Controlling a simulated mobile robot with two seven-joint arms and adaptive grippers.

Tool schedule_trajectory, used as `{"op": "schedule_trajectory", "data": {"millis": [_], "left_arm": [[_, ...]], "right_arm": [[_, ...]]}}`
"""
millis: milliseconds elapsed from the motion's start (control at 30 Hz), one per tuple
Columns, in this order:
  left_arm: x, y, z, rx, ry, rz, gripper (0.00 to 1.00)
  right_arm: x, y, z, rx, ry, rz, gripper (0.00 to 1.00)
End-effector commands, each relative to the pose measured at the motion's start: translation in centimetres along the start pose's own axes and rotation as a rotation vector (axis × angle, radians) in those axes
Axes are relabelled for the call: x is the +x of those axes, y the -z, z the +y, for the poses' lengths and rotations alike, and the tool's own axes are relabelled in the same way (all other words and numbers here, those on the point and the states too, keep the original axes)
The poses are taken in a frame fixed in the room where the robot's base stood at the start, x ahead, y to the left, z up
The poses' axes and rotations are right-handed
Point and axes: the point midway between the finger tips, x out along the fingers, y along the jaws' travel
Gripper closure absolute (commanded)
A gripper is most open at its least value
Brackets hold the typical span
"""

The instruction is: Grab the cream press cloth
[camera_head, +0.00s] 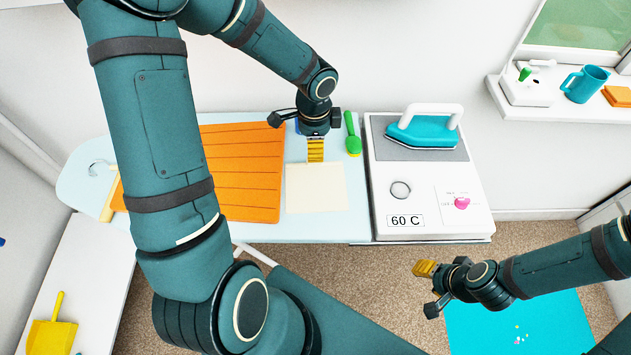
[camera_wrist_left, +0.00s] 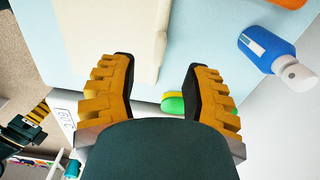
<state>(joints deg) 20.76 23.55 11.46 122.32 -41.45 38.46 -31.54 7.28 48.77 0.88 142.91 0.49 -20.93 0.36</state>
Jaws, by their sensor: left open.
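The cream press cloth (camera_head: 316,190) lies flat as a pale square on the light-blue ironing board (camera_head: 345,220), right of an orange slatted-looking cloth. My left gripper (camera_head: 316,158) is at the cloth's far edge, pointing down. In the left wrist view its yellow fingers (camera_wrist_left: 160,75) are spread apart, with nothing held between them. The cream cloth (camera_wrist_left: 120,30) shows beyond the fingertips, mostly toward the left finger. I cannot tell whether the fingers touch it. My right gripper (camera_head: 425,268) hangs away from the board, over the floor; its finger gap is unclear.
The orange cloth (camera_head: 240,170) lies left of the cream one. A green brush-like tool (camera_head: 352,135) lies close to the left gripper. A blue spray bottle (camera_wrist_left: 268,50) is nearby. A white ironing station (camera_head: 430,180) with a teal iron (camera_head: 425,131) is at the right.

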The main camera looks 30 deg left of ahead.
Motion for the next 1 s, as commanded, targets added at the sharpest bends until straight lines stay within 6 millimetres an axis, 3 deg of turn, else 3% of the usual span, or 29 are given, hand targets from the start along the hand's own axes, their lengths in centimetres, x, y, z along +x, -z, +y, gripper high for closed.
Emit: {"op": "schedule_trajectory", "data": {"millis": [267, 567, 900, 1000], "left_arm": [[2.2, 0.0, 0.1, 0.000, -0.002, 0.000, 0.52], [6.2, -0.1, 0.1, 0.001, -0.002, 0.000, 0.52], [6.6, -0.1, 0.1, -0.001, 0.000, 0.001, 0.53], [6.6, -0.1, 0.1, -0.001, 0.000, 0.001, 0.88]], "right_arm": [[0.5, -0.2, 0.2, -0.002, 0.001, -0.005, 0.53], [1.5, -0.7, 0.6, -0.004, 0.002, -0.015, 0.53], [1.5, -0.8, 0.6, -0.005, 0.002, -0.016, 0.53], [1.5, -0.8, 0.6, -0.005, 0.002, -0.016, 0.53]]}}
